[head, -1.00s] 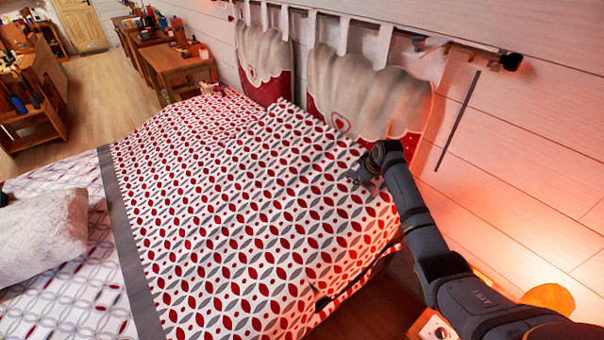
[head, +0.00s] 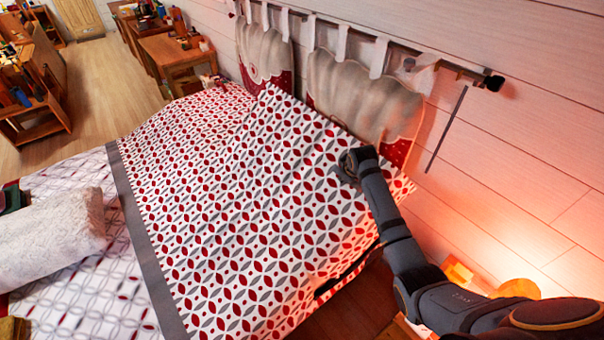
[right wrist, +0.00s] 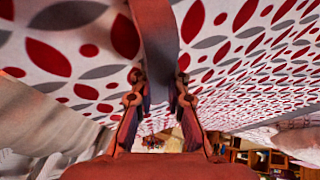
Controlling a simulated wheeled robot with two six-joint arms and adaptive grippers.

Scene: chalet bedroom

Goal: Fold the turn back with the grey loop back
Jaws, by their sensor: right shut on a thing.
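The turn back (head: 235,215) is a white cover with red and grey leaf shapes, spread across the bed with a plain grey band (head: 140,225) along its left edge. Its headboard-side part is raised into a slope, with a peak near the cushions. My right gripper (head: 347,167) is at its raised right edge. In the right wrist view the grey loop (right wrist: 157,45) runs down between the fingers of my right gripper (right wrist: 160,90), which are shut on it. The patterned cloth hangs above and around them. The loop is hidden in the head view. My left gripper is not in view.
Scalloped cushions (head: 365,95) hang from a rail (head: 450,68) on the plank wall behind the bed. A white rolled pillow (head: 50,235) lies at the left on the lower bedding. A lit lamp (head: 515,288) stands by my right arm. Wooden tables are at the far left.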

